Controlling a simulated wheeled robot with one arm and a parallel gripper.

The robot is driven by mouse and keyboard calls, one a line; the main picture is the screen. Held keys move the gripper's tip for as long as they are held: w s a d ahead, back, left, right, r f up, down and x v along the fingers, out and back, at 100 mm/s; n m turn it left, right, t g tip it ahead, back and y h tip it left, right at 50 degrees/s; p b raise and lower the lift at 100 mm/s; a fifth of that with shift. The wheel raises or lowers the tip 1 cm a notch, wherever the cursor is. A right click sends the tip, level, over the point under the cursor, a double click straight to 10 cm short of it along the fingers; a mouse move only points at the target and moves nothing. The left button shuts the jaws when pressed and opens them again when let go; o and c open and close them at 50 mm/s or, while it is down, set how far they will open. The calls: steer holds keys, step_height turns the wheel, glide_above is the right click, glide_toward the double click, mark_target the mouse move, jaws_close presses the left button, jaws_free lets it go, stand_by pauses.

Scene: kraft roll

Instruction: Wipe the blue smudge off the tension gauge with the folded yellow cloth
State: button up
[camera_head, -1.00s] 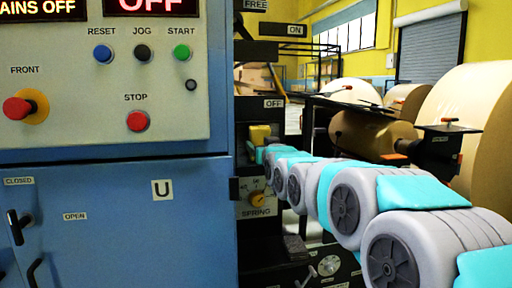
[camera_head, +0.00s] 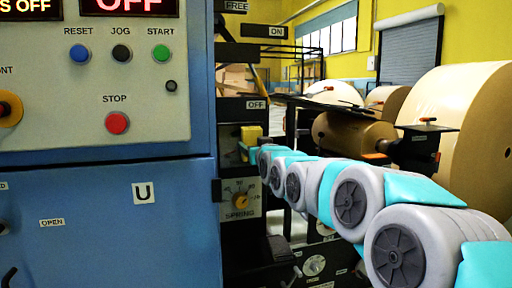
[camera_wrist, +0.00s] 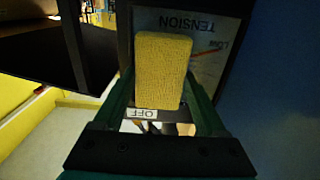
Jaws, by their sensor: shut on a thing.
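My gripper (camera_wrist: 158,100) is shut on the folded yellow cloth (camera_wrist: 162,70), a thick pad in the middle of the wrist view. In the head view the cloth (camera_head: 251,132) is a small yellow block at the far end of my arm. The tension gauge (camera_wrist: 208,62) is just behind the cloth in the wrist view, upside down, with its "TENSION" and "LOW" lettering showing. The cloth covers part of its face. I cannot tell whether they touch. In the head view the gauge (camera_head: 229,146) shows partly beside the cloth. I cannot make out the blue smudge.
Below the gauge is the SPRING dial (camera_head: 240,198). The blue control cabinet (camera_head: 100,220) stands close on the left. Large kraft rolls (camera_head: 470,130) stand at the right behind my arm. An OFF label (camera_wrist: 139,113) shows near my fingers.

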mark_target(229, 144)
steer(key=shift+s+a+b, duration=0.15)
steer(key=shift+s+a, duration=0.15)
steer(key=shift+a, duration=0.75)
steer(key=shift+s+a+b, duration=0.15)
steer(key=shift+s+a, duration=0.15)
steer(key=shift+a, duration=0.75)
steer(key=shift+s+a+b, duration=0.15)
steer(key=shift+s+a, duration=0.15)
steer(key=shift+a, duration=0.75)
steer(key=shift+b+v, duration=0.95)
steer(key=shift+v, duration=2)
steer(key=shift+s, duration=0.1)
steer(key=b+v, duration=0.1)
steer(key=v, duration=0.1)
steer(key=shift+s+d, duration=0.1)
steer(key=shift+s, duration=0.3)
